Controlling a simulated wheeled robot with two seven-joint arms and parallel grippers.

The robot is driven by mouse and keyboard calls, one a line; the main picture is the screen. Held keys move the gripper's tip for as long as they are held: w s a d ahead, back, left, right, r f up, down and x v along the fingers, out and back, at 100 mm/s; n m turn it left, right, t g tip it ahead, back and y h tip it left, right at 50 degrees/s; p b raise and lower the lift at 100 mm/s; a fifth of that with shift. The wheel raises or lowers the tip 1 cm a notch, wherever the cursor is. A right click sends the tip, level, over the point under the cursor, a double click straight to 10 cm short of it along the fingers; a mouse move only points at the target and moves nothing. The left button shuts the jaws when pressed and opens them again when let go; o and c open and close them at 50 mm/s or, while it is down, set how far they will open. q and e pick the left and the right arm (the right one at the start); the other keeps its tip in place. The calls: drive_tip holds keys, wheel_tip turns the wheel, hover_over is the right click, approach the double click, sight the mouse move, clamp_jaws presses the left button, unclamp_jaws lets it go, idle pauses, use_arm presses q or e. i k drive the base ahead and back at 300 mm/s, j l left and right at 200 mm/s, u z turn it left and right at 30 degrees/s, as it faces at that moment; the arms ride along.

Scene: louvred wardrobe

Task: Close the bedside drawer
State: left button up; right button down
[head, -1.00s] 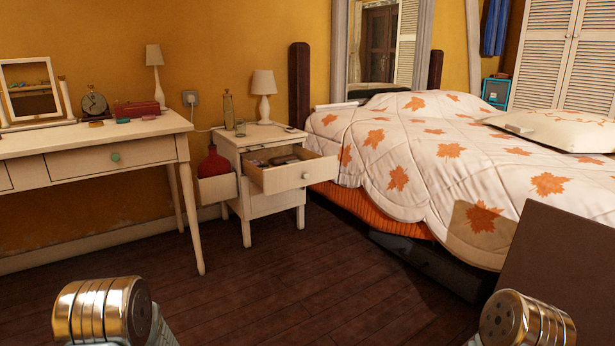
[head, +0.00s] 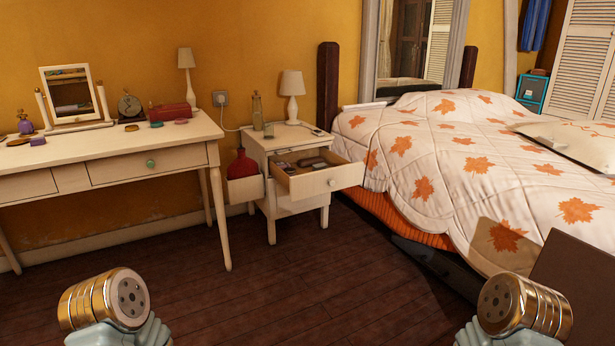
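The white bedside table (head: 270,145) stands between the dressing table and the bed. Its upper drawer (head: 313,184) is pulled out toward me, with small items inside and a round knob (head: 332,182) on its front. Only parts of my two arms show, as gold and grey cylindrical links at the bottom left and bottom right. Neither gripper's fingers are in view. Both arms are well short of the drawer, across open floor.
A white dressing table (head: 150,162) with a mirror stands at left. A red vase (head: 242,165) sits in a small side bin left of the bedside table. The bed (head: 430,160) is close on the right. Dark floor (head: 290,275) ahead is clear.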

sight(341, 174)
drive_tip(key=i, duration=0.65)
drive_tip(key=i+z, duration=0.15)
drive_tip(key=i, duration=0.5)
drive_tip(key=i+j, duration=0.2)
drive_tip(key=i, duration=0.45)
drive_tip(key=l+z, duration=0.05)
